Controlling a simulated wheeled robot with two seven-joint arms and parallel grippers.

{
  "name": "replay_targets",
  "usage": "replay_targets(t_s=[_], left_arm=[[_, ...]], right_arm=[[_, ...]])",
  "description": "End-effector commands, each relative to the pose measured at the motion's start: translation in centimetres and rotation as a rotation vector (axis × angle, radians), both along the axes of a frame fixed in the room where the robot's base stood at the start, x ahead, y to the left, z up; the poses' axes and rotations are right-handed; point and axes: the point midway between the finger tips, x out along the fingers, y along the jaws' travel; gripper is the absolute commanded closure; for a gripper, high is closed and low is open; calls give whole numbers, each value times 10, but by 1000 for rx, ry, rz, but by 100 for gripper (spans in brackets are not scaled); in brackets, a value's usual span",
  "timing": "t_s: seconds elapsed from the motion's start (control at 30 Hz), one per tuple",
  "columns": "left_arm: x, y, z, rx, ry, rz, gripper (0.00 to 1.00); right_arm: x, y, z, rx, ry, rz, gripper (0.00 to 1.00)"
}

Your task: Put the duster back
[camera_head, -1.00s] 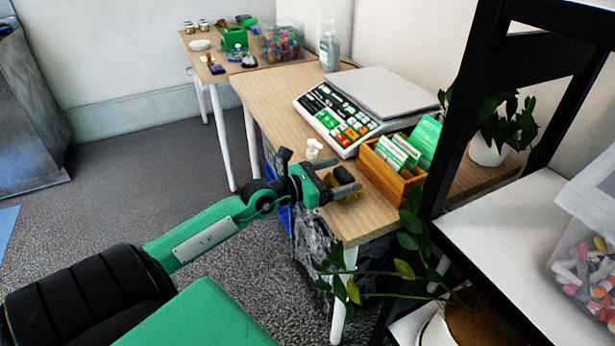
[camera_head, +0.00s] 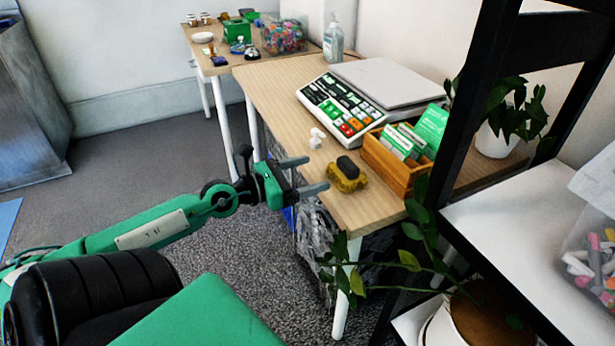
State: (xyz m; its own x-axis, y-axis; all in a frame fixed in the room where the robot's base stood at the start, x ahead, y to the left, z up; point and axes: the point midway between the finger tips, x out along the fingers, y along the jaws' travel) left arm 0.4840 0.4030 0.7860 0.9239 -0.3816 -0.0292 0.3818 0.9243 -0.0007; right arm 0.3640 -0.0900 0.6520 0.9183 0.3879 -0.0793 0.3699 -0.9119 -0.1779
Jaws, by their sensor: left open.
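The duster (camera_head: 347,177), yellowish-brown with a dark grip on top, lies on the wooden table (camera_head: 285,95) near its front edge, beside a wooden box of cards. My left gripper (camera_head: 318,175) is open and empty. Its two fingers point right, to the left of the duster and apart from it, by the table's left edge. My right gripper is not in view.
A wooden card box (camera_head: 388,163), a scale (camera_head: 345,108) and a small white figure-like item (camera_head: 317,138) share the table. A black shelf (camera_head: 468,120) with a plant (camera_head: 410,235) stands at the right. A second table (camera_head: 210,62) holds several items behind.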

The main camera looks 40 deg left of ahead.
Motion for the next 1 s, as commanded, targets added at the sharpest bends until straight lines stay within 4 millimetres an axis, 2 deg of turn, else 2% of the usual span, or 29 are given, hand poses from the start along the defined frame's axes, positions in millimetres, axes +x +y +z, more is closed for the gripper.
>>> replay_targets(t_s=[0.23,0.37,0.47,0.67,0.87,1.0], left_arm=[[-2,0,-1,-10,3,0,19],[-9,-10,-14,-149,48,1,19],[-19,-26,-34,-376,124,3,19],[-45,-72,-78,-994,328,27,19],[-70,-135,-116,-1692,574,65,19],[-87,-188,-134,-2176,768,97,19]], right_arm=[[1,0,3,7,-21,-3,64],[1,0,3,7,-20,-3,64],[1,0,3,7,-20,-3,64],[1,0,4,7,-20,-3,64],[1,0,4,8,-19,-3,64],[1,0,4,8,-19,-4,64]])
